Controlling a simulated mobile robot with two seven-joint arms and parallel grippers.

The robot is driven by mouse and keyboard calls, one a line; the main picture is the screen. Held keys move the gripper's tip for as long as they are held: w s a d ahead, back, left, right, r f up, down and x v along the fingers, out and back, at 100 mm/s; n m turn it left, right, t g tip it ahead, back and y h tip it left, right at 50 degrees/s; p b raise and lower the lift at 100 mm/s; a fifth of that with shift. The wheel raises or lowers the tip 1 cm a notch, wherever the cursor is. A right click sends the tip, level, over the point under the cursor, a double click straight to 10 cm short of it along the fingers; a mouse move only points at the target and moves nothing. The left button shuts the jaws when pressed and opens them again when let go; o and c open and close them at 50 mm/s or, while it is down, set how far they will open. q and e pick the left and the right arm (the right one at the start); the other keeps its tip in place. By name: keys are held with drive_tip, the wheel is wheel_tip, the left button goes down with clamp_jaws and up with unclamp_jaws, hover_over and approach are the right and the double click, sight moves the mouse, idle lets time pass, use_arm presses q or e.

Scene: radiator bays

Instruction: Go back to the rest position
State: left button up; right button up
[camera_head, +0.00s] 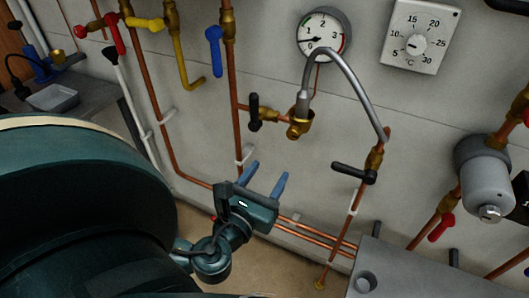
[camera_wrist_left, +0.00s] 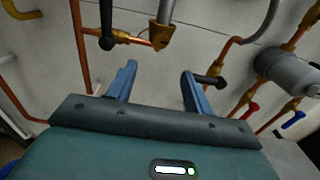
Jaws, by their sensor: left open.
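My left gripper (camera_head: 264,180) is low in front of the grey wall in the head view, with its two blue fingers apart and nothing between them. The fingers also show in the left wrist view (camera_wrist_left: 157,85), open and pointing at the wall. Above the fingers are a brass fitting (camera_head: 299,125) with a black lever (camera_head: 254,112) and a grey hose (camera_head: 358,85) arching over to a copper pipe. In the wrist view the gap between the fingers is empty, and they appear apart from the pipes. My right gripper is in neither view.
A pressure gauge (camera_head: 323,36) and a thermostat dial (camera_head: 420,37) are on the wall. A grey cylinder (camera_head: 484,177) is at the right. A black valve handle (camera_head: 354,173) is right of my gripper. A grey box (camera_head: 400,270) is at lower right. A bench with a tray (camera_head: 53,97) is at left.

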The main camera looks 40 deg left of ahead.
use_arm(q)
drive_tip(key=shift+s, duration=0.25)
idle(0.4)
drive_tip(key=s+d+f+n+g+h, duration=0.2)
drive_tip(key=d+f+n, duration=0.3)
drive_tip(key=f+n, duration=0.6)
drive_tip(key=s+d+f+n+g+h, duration=0.3)
drive_tip(key=f+n, duration=0.7)
drive_tip(key=n, duration=0.9)
drive_tip(key=d+g+h, duration=0.2)
drive_tip(key=d, duration=0.1)
drive_tip(key=shift+d+f+n, duration=0.3)
drive_tip(key=shift+f+n, duration=0.05)
drive_tip(key=shift+n, duration=0.05)
drive_tip(key=shift+s, duration=0.1)
